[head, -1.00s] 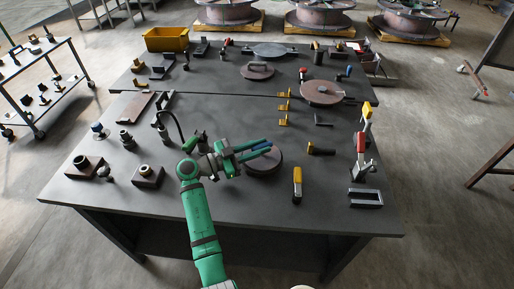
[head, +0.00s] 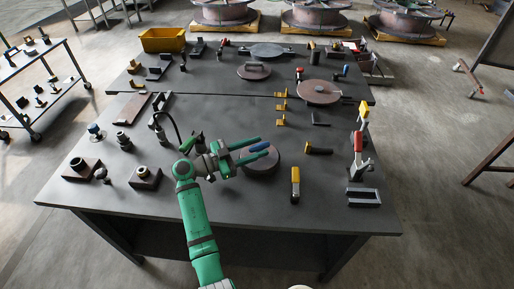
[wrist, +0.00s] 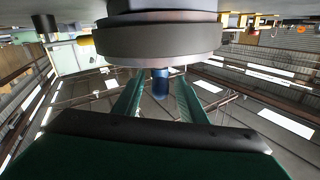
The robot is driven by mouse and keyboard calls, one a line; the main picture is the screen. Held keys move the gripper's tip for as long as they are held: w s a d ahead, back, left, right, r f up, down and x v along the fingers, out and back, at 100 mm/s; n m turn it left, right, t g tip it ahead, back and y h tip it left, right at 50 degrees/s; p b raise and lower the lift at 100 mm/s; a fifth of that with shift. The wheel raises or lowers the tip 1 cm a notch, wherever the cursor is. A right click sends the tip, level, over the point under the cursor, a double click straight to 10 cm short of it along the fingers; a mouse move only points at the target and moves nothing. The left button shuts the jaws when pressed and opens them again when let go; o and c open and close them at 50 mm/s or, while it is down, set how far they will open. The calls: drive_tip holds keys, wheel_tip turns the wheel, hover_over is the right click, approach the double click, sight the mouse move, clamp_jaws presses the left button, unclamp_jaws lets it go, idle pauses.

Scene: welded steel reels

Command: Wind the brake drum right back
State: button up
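The brake drum appears to be the dark brown round disc (head: 262,168) near the front middle of the bench; it fills the top of the wrist view as a thick stepped round body (wrist: 160,42). A blue grip (head: 259,147) shows at the drum, and in the wrist view the blue peg (wrist: 160,84) sticks out from it. My gripper (head: 254,148) is open, its green fingers apart on either side of the blue grip. In the wrist view the fingertips (wrist: 160,88) flank the peg with a gap on both sides. Part of the drum is hidden behind my fingers.
A red-and-white lever clamp (head: 358,150) is at the right edge. Blocks with round fittings (head: 146,177) lie left. Another disc (head: 318,93) sits farther back.

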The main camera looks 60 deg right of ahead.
drive_tip(key=v, duration=0.7)
